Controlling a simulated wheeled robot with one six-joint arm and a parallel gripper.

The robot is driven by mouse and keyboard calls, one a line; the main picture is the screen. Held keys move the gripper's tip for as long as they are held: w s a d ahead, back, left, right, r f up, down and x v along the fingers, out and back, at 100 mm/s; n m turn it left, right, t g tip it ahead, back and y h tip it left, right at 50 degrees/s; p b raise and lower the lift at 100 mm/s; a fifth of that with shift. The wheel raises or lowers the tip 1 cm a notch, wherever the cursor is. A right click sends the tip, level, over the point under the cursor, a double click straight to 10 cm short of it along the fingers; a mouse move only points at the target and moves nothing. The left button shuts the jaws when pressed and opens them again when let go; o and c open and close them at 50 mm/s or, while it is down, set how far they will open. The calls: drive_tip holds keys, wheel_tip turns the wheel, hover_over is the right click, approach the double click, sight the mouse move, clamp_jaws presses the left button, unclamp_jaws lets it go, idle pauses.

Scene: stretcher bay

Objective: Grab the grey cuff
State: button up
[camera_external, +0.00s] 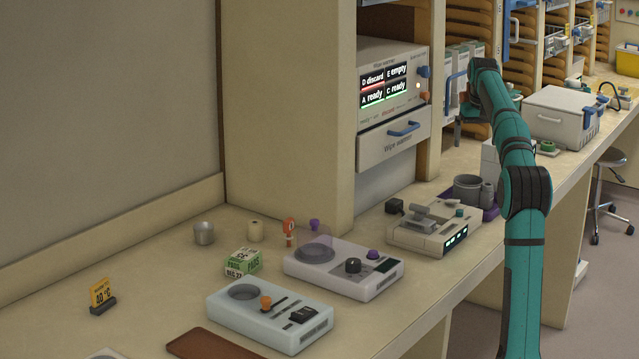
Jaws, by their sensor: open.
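A dark grey round, hollow-looking piece (467,188) stands on a purple tray (492,213) at the middle right of the counter, with a smaller grey piece beside it. A small lighter grey cylinder (204,233) stands at the left of the counter. I cannot tell for sure which of these is the grey cuff. My gripper (470,122) is at the end of the teal arm, above the back of the counter and beyond the purple tray. It is open, and I see nothing held in it. The arm partly hides the area to its right.
A wipe warmer (393,145) with a lit panel stands left of my gripper. Several devices, including a grey one with green lights (433,229), line the counter's front. A white box (561,117) stands behind the arm.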

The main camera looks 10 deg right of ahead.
sight(469, 187)
drive_tip(key=w+f, duration=0.1)
drive_tip(key=f, duration=0.4)
drive_tip(key=w+f, duration=0.1)
drive_tip(key=f, duration=1.1)
drive_tip(key=shift+w, duration=0.4)
drive_tip(key=c, duration=0.9)
drive_tip(key=shift+c, duration=0.2)
